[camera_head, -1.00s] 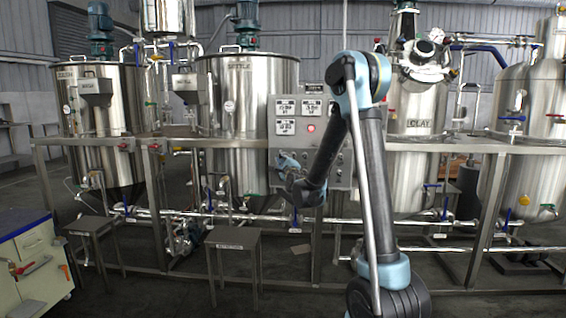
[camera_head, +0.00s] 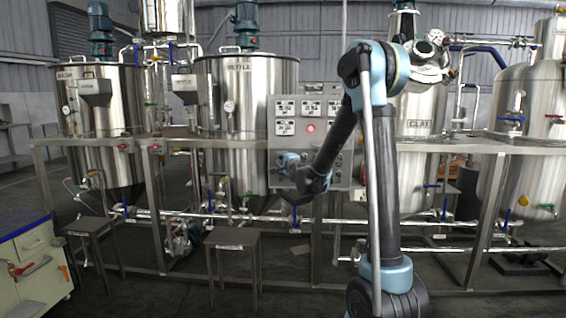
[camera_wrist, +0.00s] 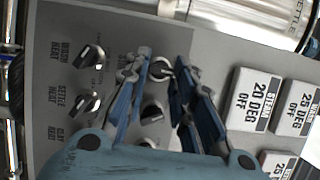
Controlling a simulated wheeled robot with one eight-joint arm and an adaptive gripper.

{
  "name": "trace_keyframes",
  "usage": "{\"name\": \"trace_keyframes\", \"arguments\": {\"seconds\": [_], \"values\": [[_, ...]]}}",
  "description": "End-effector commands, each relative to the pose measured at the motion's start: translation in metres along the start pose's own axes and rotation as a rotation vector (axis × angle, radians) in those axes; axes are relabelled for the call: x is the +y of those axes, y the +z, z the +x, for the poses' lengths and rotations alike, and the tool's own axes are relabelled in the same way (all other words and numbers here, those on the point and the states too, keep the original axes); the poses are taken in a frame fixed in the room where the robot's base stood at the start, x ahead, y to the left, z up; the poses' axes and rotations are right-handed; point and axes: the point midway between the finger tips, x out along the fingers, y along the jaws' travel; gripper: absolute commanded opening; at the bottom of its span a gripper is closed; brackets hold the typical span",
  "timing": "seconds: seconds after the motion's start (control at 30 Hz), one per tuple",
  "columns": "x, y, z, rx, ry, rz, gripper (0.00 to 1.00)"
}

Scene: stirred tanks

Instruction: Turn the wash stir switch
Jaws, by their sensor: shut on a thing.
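The grey control panel (camera_head: 341,148) stands in front of the tanks, and my gripper (camera_head: 288,160) is at its lower left part. In the wrist view my gripper (camera_wrist: 161,70) has its blue fingers closed in on a small round switch (camera_wrist: 160,67) with a bright ring, at the top of its column. The label beside this switch is mostly hidden by the left finger, so I cannot read its full name. The wash heat switch (camera_wrist: 90,57) is to its left, level with it. Another black switch (camera_wrist: 152,111) shows between the fingers, further down.
The settle heat switch (camera_wrist: 88,103) is below the wash heat switch. White temperature displays (camera_wrist: 253,99) are on the right in the wrist view. In the head view a red button (camera_head: 310,128) is on the panel, and a steel rail (camera_head: 460,147) runs past it.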

Motion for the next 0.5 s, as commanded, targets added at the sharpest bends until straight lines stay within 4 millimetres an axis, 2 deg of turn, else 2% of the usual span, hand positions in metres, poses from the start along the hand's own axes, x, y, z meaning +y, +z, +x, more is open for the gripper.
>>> {"name": "trace_keyframes", "arguments": {"seconds": [0.5], "values": [[-0.0022, -0.0013, -0.0011, 0.003, 0.159, -0.366, 0.0]]}}
